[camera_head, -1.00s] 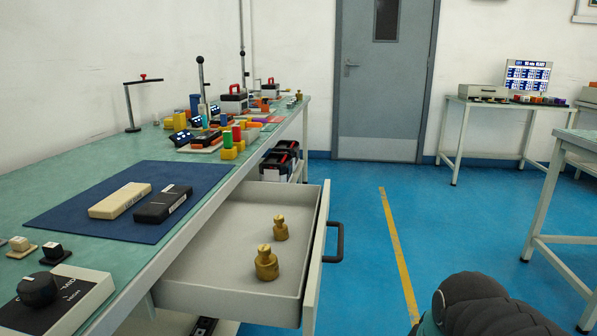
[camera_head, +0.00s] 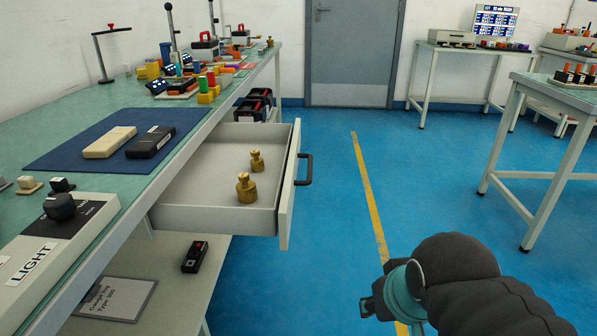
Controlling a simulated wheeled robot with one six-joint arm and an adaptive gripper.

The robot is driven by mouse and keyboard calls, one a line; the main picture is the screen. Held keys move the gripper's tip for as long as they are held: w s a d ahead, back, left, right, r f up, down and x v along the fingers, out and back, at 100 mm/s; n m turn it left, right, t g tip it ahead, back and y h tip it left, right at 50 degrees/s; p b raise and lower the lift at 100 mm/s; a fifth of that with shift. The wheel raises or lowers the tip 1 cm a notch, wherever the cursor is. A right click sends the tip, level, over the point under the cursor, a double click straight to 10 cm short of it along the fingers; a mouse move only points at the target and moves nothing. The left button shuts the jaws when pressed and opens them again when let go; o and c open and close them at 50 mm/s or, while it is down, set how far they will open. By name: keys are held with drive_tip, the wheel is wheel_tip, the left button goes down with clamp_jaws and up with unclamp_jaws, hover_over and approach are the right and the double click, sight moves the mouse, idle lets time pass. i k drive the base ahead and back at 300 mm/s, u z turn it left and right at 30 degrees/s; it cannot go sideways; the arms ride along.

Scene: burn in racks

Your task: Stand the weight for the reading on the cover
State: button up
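Two brass weights stand upright in the open drawer: a larger one nearer me (camera_head: 246,187) and a smaller one behind it (camera_head: 257,161). The drawer (camera_head: 216,219) is pulled out from under the bench. I cannot tell which thing is the cover. A cream block (camera_head: 110,142) and a black block (camera_head: 150,142) lie side by side on a blue mat on the bench. My gripper (camera_head: 372,306) is at the bottom right over the floor, well apart from the drawer. Its fingers are not clear, so I cannot tell whether it is open or shut.
A box with a black knob and LIGHT label (camera_head: 45,255) sits at the bench's near left. The drawer front with its black handle (camera_head: 304,169) juts into the aisle. A black device (camera_head: 195,257) lies on the lower shelf. Blue floor (camera_head: 330,220) is clear.

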sight(246, 189)
drive_tip(key=k, duration=0.2)
drive_tip(key=z, duration=1.1)
drive_tip(key=i, duration=0.75)
drive_tip(key=u, duration=1.85)
